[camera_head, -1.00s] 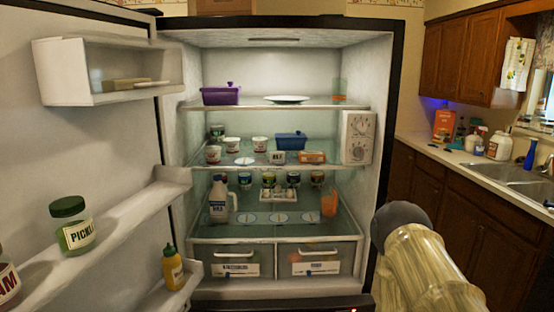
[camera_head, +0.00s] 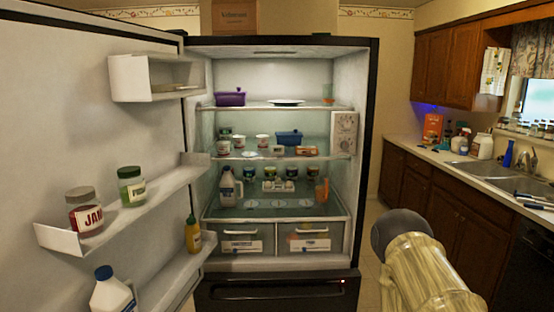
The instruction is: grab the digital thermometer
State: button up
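I cannot pick out a digital thermometer. Small dark items (camera_head: 534,198) lie on the counter at the right edge, too small to identify. A white panel with two round dials (camera_head: 344,133) is on the right inner wall of the open fridge; it looks like a fridge control. Part of my arm shows at the lower right, in front of the cabinets. My gripper is not in view.
The open fridge (camera_head: 365,95) fills the middle, holding jars, a purple pot (camera_head: 230,98) and a blue pot (camera_head: 288,138). Its door is open at left. The right counter has a sink (camera_head: 484,170), an orange box (camera_head: 432,128) and several bottles. Floor shows between fridge and cabinets.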

aim_at(276, 150)
jog(key=u, duration=0.1)
jog(key=k, duration=0.35)
jog(key=z, duration=1.3)
jog(key=i, duration=1.85)
jog(key=u, duration=1.1)
jog(key=i, duration=0.65)
jog(key=u, duration=0.7)
